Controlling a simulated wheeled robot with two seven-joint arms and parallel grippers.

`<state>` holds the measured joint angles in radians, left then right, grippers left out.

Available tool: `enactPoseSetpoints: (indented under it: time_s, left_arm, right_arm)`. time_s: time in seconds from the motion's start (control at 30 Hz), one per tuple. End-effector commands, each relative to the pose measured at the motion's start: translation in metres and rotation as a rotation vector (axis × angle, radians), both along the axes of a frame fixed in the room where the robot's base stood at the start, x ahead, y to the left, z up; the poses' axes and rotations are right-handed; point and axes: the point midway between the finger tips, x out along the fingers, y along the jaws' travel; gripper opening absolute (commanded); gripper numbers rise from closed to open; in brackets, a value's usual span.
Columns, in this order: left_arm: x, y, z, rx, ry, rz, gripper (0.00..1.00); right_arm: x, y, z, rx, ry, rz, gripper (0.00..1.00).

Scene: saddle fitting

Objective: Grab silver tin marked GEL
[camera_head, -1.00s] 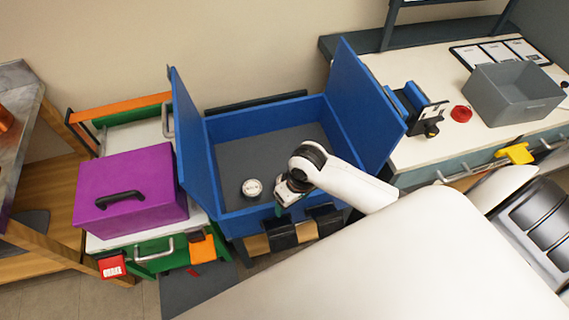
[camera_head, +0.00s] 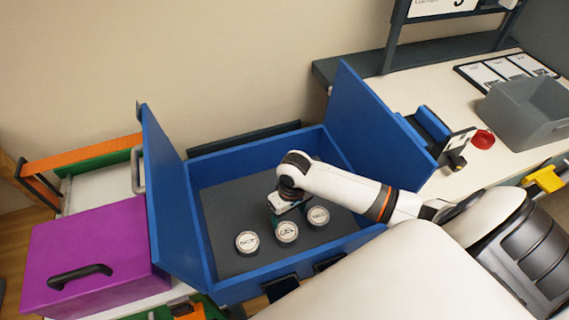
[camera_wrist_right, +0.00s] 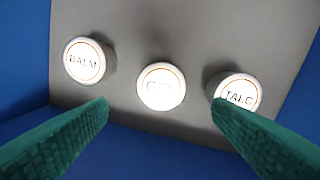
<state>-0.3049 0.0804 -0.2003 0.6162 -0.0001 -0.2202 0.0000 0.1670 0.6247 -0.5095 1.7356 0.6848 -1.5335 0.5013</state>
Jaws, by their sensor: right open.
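The silver tin marked GEL (camera_head: 287,231) stands on the grey floor of the blue box, in the middle of a row of three round tins. In the right wrist view, the GEL tin (camera_wrist_right: 161,87) lies ahead, between the directions of the two green fingers, its label washed out by glare. The BALM tin (camera_wrist_right: 86,60) is to its left and the TALC tin (camera_wrist_right: 236,93) to its right. My right gripper (camera_head: 288,208) is inside the box near the GEL tin, open and empty. My left gripper is not in view.
The blue box (camera_head: 344,243) has raised flaps at left and right and walls around the tins. A purple case (camera_head: 95,250) stands left. A grey bin (camera_head: 525,112) and a red round item (camera_head: 483,139) are on the right bench.

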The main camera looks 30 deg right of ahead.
Motion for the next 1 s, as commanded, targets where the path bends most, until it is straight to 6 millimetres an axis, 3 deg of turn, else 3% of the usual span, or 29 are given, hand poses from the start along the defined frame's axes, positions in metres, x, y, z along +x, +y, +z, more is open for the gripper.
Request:
enactPoseSetpoints:
  time_s: [0.3, 0.57, 0.8, 1.0]
  left_arm:
    - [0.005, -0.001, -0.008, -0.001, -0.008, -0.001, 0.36]
    - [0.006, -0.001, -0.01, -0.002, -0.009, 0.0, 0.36]
    - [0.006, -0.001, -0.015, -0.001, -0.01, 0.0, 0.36]
    - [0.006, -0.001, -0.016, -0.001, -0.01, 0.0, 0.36]
  right_arm:
    - [-0.001, 0.004, -0.054, 0.002, 0.003, 0.0, 0.74]
    - [-0.002, 0.004, -0.074, 0.0, 0.002, 0.0, 0.74]
    - [-0.005, 0.005, -0.11, 0.0, 0.003, 0.0, 0.74]
    - [-0.005, 0.005, -0.118, 0.0, 0.001, 0.001, 0.74]
